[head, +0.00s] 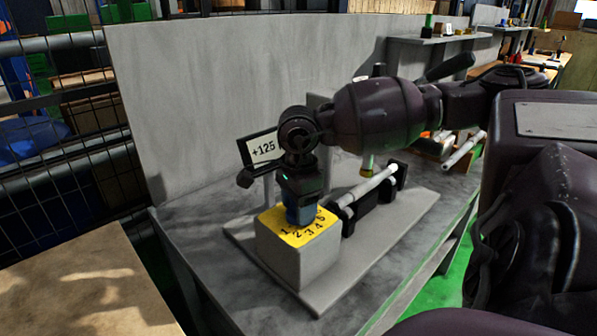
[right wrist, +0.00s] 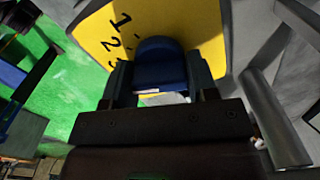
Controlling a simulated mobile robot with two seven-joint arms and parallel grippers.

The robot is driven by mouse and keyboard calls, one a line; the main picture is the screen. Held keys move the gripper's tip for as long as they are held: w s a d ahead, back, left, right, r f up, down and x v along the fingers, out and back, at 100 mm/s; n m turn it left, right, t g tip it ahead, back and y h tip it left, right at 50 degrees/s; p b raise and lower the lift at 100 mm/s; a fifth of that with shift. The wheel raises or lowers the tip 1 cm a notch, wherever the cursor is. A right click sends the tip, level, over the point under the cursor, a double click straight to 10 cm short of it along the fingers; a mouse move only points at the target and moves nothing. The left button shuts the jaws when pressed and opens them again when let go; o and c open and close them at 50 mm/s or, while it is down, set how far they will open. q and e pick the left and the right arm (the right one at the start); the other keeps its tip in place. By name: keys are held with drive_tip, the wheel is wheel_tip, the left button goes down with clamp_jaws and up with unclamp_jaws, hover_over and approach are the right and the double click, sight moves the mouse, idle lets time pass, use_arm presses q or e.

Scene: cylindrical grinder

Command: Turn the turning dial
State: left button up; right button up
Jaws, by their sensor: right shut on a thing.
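The turning dial is a blue knob (head: 299,213) on a yellow plate (head: 315,232) with printed numbers, on top of a grey block (head: 290,262). My right gripper (head: 300,200) comes down on the knob from above and is shut on it. In the right wrist view the blue knob (right wrist: 160,65) sits between the two fingers of my right gripper (right wrist: 160,82). The numbers 1 and 2 show to the left of the knob there. The gripper hides part of the knob and plate. A sign (head: 263,149) reads +125 behind the gripper. My left gripper is not in view.
The block stands on a grey base plate (head: 390,232) on a grey bench. A light rod (head: 368,187) on black supports lies right of the dial. A grey panel (head: 200,100) rises behind. A wooden surface (head: 80,285) is at the lower left.

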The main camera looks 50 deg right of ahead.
drive_tip(key=o, duration=0.9)
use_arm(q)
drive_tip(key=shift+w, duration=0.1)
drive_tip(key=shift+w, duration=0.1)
use_arm(e)
drive_tip(key=shift+r, duration=0.3)
wheel_tip(320, 180, up, 10)
drive_tip(key=shift+f+p, duration=0.1)
drive_tip(key=shift+p, duration=0.5)
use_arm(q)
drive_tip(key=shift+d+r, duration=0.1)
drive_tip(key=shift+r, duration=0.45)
use_arm(e)
drive_tip(key=shift+r, duration=0.25)
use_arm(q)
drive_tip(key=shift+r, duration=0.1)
